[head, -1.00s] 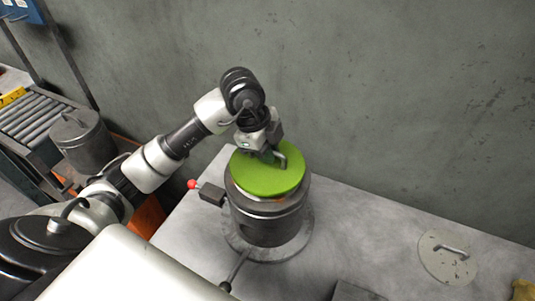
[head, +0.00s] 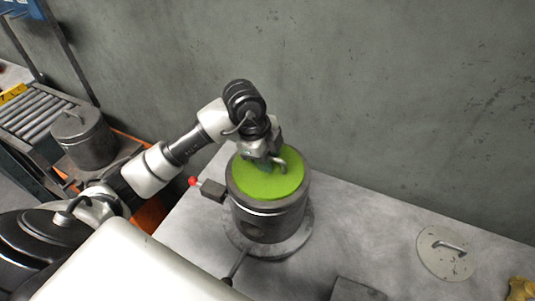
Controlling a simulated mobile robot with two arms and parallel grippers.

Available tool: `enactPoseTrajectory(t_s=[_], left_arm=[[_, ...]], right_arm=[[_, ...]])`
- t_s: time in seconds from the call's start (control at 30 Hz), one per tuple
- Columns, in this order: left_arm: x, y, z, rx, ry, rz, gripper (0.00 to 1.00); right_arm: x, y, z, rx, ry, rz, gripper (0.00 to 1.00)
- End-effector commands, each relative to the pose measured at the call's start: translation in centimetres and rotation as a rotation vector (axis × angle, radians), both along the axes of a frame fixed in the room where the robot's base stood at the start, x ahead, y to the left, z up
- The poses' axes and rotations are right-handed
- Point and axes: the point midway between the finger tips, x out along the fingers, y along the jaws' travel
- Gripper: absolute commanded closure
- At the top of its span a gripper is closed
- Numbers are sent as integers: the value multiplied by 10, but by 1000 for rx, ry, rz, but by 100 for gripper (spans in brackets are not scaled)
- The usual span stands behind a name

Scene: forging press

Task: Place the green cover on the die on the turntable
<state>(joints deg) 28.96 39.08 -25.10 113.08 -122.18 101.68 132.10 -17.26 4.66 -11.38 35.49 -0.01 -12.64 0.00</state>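The green cover (head: 262,185), a flat round disc with a grey bent handle, lies level on top of the dark cylindrical die (head: 268,222), inside its rim as far as I can see. The die stands upright on the round grey turntable (head: 290,247). My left gripper (head: 275,160) is at the cover's handle from above and appears shut on it; its fingers are partly hidden by the wrist. My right gripper is not in view.
A red-knobbed lever (head: 194,182) is left of the die, and another rod (head: 236,264) is in front. A grey round lid with a handle (head: 446,253) lies on the table (head: 375,228) at right. Another lidded cylinder (head: 88,143) stands by the roller conveyor (head: 35,118). A wall rises behind.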

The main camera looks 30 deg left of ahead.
Motion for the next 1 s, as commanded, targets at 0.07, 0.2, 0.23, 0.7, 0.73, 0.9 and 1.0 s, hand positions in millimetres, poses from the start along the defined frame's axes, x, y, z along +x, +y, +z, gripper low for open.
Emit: enactPoseTrajectory(t_s=[0.07,0.2,0.23,0.7,0.73,0.9,1.0], left_arm=[[0,0,3,0,-1,0,62],[-1,4,15,1,-4,0,62],[-2,5,20,0,-6,0,62],[-15,27,108,2,-4,1,62],[-16,27,111,1,-4,1,62],[-18,28,118,-1,0,0,62],[-18,28,118,-1,1,1,62]], right_arm=[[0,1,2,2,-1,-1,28],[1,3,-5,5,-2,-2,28],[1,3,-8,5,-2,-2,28],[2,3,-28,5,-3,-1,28],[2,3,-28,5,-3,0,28],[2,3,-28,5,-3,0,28],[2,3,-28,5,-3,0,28]])
